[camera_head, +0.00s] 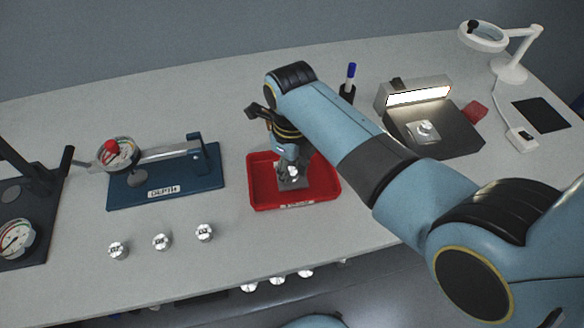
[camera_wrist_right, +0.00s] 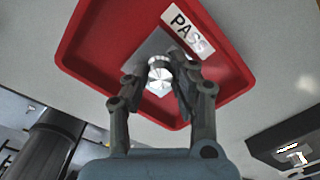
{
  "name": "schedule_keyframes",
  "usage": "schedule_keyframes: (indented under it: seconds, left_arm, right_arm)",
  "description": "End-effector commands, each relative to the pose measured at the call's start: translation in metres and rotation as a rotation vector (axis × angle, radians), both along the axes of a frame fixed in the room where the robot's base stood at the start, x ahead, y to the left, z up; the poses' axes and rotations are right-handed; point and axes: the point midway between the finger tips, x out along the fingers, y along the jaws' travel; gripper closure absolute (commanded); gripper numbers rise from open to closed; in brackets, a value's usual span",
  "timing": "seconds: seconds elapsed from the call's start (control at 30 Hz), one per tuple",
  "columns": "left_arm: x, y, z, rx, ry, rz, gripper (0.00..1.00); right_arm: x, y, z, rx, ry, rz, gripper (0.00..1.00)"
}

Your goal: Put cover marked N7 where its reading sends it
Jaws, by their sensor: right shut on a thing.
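My right gripper (camera_head: 290,172) is inside the red tray (camera_head: 327,196), shut on a shiny round silver knob. In the right wrist view the gripper (camera_wrist_right: 160,88) has its fingers on either side of the knob (camera_wrist_right: 160,70). A grey square plate (camera_wrist_right: 148,49) shows directly at the knob, low over or on the tray floor; I cannot tell whether it touches. I cannot read N7 or any other mark on this piece. The tray's label (camera_wrist_right: 188,33) reads PASS. My left gripper is not in view.
A blue gauge stand labelled DEPTH (camera_head: 164,191) is left of the tray. Several small silver round pieces include one at the front (camera_head: 161,242). A lit inspection stand (camera_head: 460,140) holds a square plate with a knob (camera_head: 424,131). A dark gauge fixture (camera_head: 18,240) stands far left.

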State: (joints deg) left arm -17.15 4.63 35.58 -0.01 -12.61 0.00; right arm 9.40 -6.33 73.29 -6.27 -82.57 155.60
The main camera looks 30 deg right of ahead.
Motion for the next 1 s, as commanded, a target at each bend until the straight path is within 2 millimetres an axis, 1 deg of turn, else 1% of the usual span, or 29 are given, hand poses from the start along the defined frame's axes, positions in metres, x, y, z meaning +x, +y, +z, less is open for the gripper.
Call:
schedule_keyframes:
  seconds: [0.1,0.4,0.43,0.6,0.87,0.97,1.0]
  left_arm:
    - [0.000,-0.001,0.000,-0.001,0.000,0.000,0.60]
    - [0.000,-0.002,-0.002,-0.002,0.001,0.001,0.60]
    - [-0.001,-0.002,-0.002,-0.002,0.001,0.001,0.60]
    - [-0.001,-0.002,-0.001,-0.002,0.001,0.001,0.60]
    - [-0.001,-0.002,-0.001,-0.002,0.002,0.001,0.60]
    - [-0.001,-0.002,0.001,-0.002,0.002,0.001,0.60]
    - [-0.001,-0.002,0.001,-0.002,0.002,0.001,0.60]
  right_arm:
    - [0.000,0.000,-0.006,0.000,-0.001,0.000,1.00]
    - [0.000,-0.001,-0.009,0.000,-0.001,-0.001,1.00]
    - [0.000,-0.001,-0.010,0.000,-0.001,-0.001,0.75]
    - [0.000,-0.001,-0.009,-0.001,0.000,-0.001,0.53]
    - [0.000,-0.001,-0.008,-0.001,0.000,-0.001,0.53]
    - [0.000,-0.001,-0.002,0.000,-0.002,-0.001,0.53]
    - [0.001,0.000,0.003,0.000,-0.004,-0.001,0.53]
